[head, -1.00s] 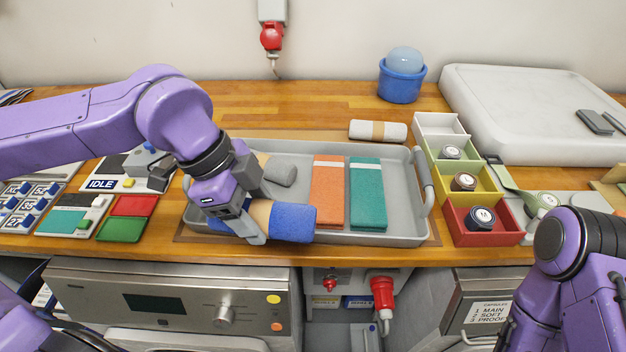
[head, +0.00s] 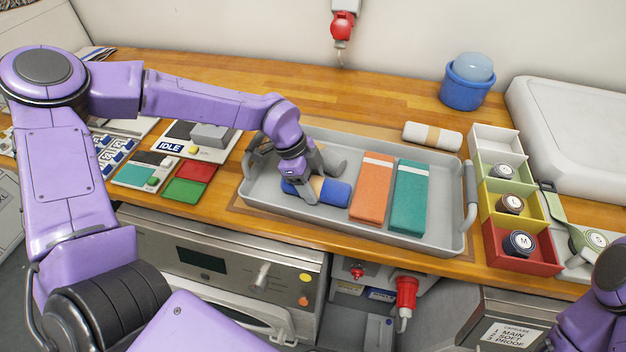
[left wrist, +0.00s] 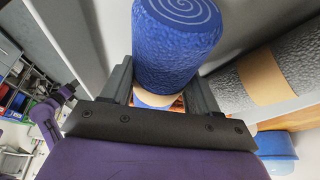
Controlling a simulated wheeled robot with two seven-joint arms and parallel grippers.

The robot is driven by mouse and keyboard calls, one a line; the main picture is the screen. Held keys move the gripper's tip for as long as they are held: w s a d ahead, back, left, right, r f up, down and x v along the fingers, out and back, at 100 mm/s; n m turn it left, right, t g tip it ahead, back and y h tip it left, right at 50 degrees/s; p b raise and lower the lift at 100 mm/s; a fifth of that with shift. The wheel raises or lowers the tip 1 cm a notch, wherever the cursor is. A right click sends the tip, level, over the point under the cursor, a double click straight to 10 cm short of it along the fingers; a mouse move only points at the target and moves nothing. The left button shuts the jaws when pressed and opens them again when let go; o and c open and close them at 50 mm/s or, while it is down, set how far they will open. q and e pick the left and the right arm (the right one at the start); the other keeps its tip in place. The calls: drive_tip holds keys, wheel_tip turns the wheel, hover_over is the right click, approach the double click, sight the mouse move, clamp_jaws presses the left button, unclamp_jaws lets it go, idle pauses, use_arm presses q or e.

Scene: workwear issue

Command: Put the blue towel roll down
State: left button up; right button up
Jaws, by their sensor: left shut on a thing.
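The blue towel roll (head: 332,191) with a tan band is in the left part of the grey tray (head: 443,244), low over or on its floor; I cannot tell whether it touches. My left gripper (head: 316,190) is shut on the roll around its band. In the left wrist view the blue roll (left wrist: 178,40) sits between the two fingers, its spiral end showing. A grey towel roll (head: 333,160) lies behind it in the tray. My right arm shows at the lower right edge, but its gripper is out of view.
Folded orange (head: 371,190) and teal (head: 409,200) towels lie in the tray to the right. A white roll (head: 432,136) lies behind the tray. Coloured bins (head: 520,262) stand right of it. A panel with red and green pads (head: 186,190) is to the left.

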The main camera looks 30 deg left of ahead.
use_arm(q)
drive_tip(key=o, duration=1.1)
drive_tip(key=shift+f, duration=0.1)
drive_tip(key=b+v, duration=0.1)
drive_tip(key=v, duration=1.1)
drive_tip(key=shift+s, duration=0.1)
